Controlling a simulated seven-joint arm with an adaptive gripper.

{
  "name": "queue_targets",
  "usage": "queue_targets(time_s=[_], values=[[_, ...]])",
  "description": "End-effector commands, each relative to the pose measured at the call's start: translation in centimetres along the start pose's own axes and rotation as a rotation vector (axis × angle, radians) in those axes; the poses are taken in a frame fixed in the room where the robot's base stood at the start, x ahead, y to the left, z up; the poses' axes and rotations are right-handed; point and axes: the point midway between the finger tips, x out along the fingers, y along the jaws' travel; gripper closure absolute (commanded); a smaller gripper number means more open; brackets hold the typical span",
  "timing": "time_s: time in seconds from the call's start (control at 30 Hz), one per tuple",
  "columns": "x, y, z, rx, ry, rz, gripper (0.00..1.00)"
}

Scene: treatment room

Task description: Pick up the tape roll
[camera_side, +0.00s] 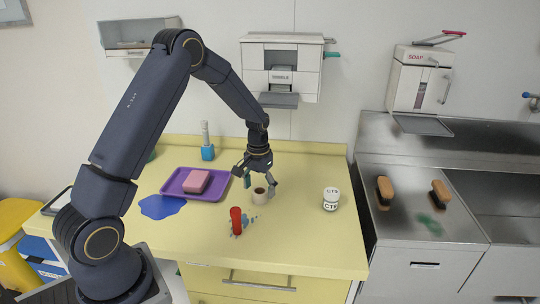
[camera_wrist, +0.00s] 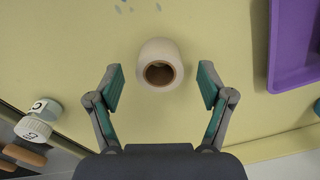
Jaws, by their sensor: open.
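The tape roll (camera_side: 259,196) is a cream-white cylinder with a dark round hole in its top. It stands on the yellow counter (camera_side: 300,235), right below my gripper in the side view. My gripper (camera_side: 258,186) is open, its fingers spread. In the wrist view the tape roll (camera_wrist: 159,65) lies between and slightly beyond the two green-padded fingertips (camera_wrist: 160,88). There is a gap on both sides, and no finger appears to touch it.
A purple tray (camera_side: 172,184) with a pink sponge (camera_side: 196,181) lies to the left, by a blue spill (camera_side: 160,207). A sink counter lies further right.

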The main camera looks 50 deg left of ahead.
Motion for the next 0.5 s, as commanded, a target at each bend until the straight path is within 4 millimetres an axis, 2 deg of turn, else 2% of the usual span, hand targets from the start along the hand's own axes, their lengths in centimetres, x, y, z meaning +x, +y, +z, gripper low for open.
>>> queue_targets(time_s=[0.1, 0.37, 0.5], values=[[1.33, 0.02, 0.0, 0.0, -0.001, 0.0, 0.2], [1.59, 0.03, -0.02, 0.0, 0.001, 0.0, 0.2], [1.57, 0.03, -0.02, 0.0, 0.001, 0.0, 0.35]])
